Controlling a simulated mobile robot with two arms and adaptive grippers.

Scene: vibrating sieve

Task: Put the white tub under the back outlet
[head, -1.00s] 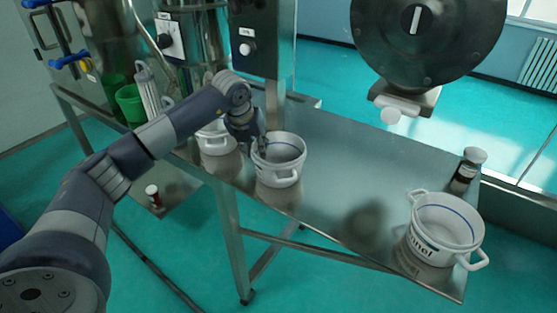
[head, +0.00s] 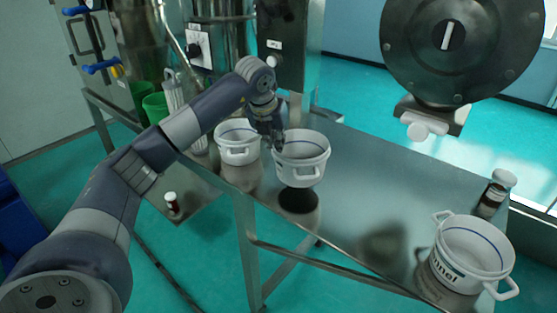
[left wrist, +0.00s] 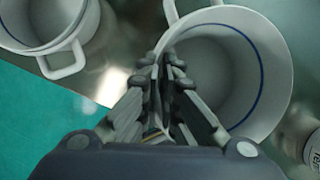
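A white tub (head: 303,165) with side handles and a blue line inside hangs slightly above the steel table, with a dark shadow below it. My left gripper (head: 278,143) is shut on its near-left rim. In the left wrist view, the closed fingers (left wrist: 165,75) pinch the wall of this tub (left wrist: 272,50). A second white tub (head: 238,150) stands just to its left, also in the left wrist view (left wrist: 75,52). A third, lettered tub (head: 470,250) stands at the table's right end. I cannot tell which fitting is the back outlet. My right gripper is out of view.
The steel table (head: 370,190) is clear between the held tub and the lettered tub. A dark-lidded round housing (head: 480,75) with a short spout (head: 424,126) overhangs its back. A small jar (head: 494,195) stands at the right. Machine columns and green buckets (head: 155,107) are at the left.

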